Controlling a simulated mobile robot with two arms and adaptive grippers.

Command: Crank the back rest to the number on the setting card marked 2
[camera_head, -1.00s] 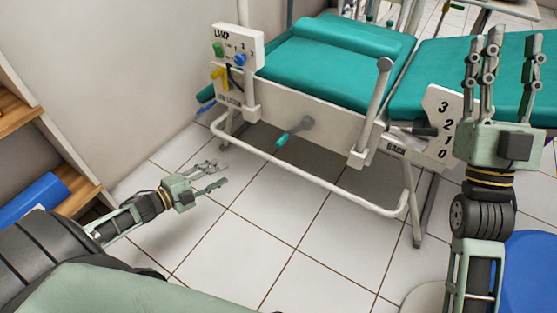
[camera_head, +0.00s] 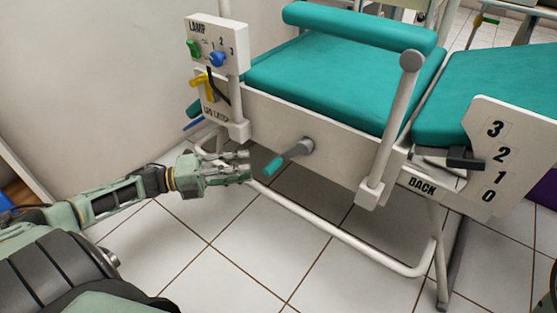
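The crank (camera_head: 306,146) sits on the white side panel below the teal seat, with its teal handle (camera_head: 274,165) pointing left and down. My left gripper (camera_head: 248,165) is just left of that handle, its fingers extended and open. The fingertips look apart from the handle, though depth is hard to judge. The BACK scale plate (camera_head: 520,135) at right reads 3, 2, 1, 0 from the top. A black pointer (camera_head: 465,159) stands beside it, around the level of 2 to 1. No setting card is visible. My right gripper is out of view.
The lamp panel (camera_head: 213,42) with green and blue knobs stands at upper left, above a yellow lever (camera_head: 202,82). A white post (camera_head: 397,125) rises right of the crank. A white frame tube (camera_head: 330,235) runs low in front. The tiled floor (camera_head: 230,265) is open.

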